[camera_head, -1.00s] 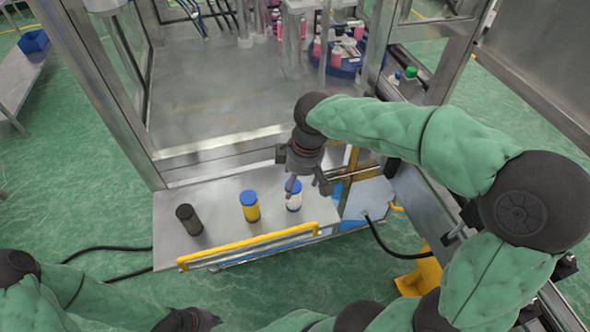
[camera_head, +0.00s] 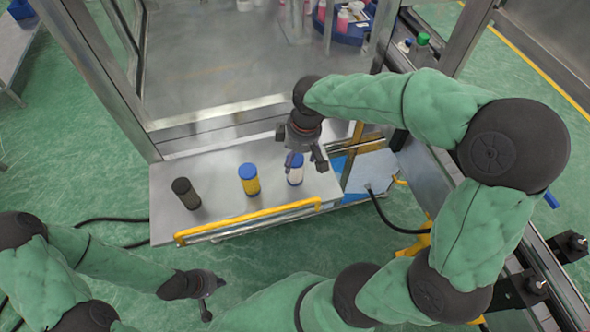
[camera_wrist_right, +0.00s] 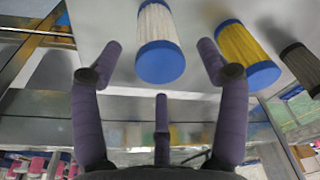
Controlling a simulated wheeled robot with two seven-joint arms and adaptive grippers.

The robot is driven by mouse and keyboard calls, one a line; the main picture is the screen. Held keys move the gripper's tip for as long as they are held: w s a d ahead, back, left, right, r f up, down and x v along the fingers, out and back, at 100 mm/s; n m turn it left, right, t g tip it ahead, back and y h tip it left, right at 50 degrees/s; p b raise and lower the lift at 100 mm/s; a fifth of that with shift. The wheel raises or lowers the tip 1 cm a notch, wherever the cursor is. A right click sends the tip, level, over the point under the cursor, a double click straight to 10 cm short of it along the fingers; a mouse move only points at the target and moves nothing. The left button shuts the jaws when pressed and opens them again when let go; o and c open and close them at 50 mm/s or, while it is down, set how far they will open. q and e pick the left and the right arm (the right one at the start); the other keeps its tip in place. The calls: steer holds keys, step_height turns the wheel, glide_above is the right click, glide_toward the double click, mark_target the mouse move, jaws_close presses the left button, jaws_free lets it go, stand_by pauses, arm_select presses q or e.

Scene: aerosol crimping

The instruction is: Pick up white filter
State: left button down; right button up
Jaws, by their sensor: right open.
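The white filter (camera_head: 295,176), a white pleated cylinder with blue ends, stands upright on the metal shelf, the rightmost of three filters. My right gripper (camera_head: 306,165) is over it with its fingers pointing down and partly hides it. In the right wrist view the white filter (camera_wrist_right: 158,32) appears between the two spread fingertips of the right gripper (camera_wrist_right: 159,50), with a gap on each side. The right gripper is open and empty. My left gripper (camera_head: 210,296) is low in the head view, away from the shelf; its finger opening is unclear.
A yellow filter with blue ends (camera_head: 249,181) and a dark filter (camera_head: 186,194) stand to the left on the metal shelf (camera_head: 218,210). A yellow rail (camera_head: 250,220) runs along the shelf's front edge. A metal frame post (camera_head: 95,80) rises behind left.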

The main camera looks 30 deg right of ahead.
mark_target(296, 159)
step_height(296, 159, down, 3)
steer(key=shift+w+a+f+b, duration=0.1)
steer(key=shift+w+f+b, duration=0.05)
steer(key=shift+b, duration=0.3)
steer(key=c, duration=1.2)
steer(key=shift+c, duration=0.2)
